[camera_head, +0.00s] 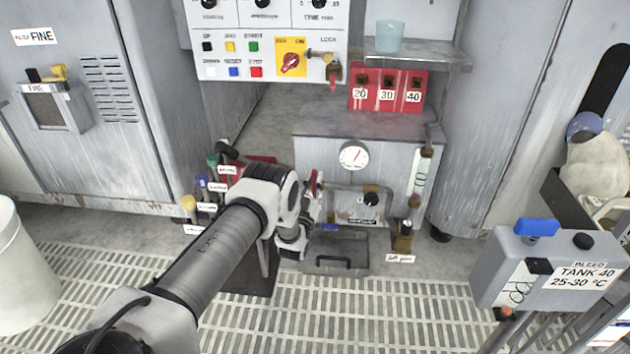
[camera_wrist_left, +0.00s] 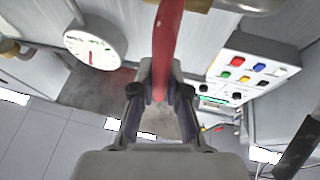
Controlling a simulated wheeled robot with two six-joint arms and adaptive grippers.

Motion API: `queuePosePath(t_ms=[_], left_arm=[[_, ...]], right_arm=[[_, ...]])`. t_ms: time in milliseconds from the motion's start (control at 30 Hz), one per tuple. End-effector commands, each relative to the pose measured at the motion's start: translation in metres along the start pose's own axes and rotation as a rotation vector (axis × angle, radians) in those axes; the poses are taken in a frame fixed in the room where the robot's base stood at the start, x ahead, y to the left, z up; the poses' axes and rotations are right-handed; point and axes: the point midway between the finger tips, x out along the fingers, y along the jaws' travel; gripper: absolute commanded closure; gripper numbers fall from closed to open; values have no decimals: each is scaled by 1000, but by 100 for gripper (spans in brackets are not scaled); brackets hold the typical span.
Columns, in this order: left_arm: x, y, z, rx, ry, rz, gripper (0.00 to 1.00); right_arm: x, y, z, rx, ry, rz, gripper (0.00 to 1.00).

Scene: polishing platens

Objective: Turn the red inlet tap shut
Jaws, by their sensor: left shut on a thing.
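The red inlet tap's lever (camera_wrist_left: 167,45) runs down from the top of the left wrist view, between the fingers of my left gripper (camera_wrist_left: 168,95). The gripper is shut on the lever near its end. In the head view my left gripper (camera_head: 313,200) is at the front of the grey cabinet, left of its small panel. Only a little red of the lever (camera_head: 315,180) shows there, as my wrist hides most of the tap. My right gripper is not in view.
A round gauge (camera_head: 354,155) is on the cabinet above the tap. Coloured-knob valves (camera_head: 202,182) with labels stand to the left. A sight glass (camera_head: 422,175) and brass fitting (camera_head: 403,238) are to the right. A grey TANK 40 box (camera_head: 510,265) stands farther right. Floor grating (camera_head: 390,315) lies in front.

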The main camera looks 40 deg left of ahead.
Motion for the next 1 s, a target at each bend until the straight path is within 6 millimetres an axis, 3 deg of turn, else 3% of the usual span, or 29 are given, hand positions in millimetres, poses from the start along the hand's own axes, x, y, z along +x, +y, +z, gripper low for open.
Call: queuePosePath(t_ms=[167,200,233,267,633,1000], left_arm=[[0,-1,0,0,-1,-1,100],[0,-1,0,0,-1,-1,72],[0,-1,0,0,-1,-1,62],[0,-1,0,0,-1,-1,60],[-8,0,1,1,-3,-1,60],[-72,0,1,1,-4,-1,60]], right_arm=[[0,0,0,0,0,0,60],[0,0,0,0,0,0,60],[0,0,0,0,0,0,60],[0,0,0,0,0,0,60],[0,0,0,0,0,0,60],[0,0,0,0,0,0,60]])
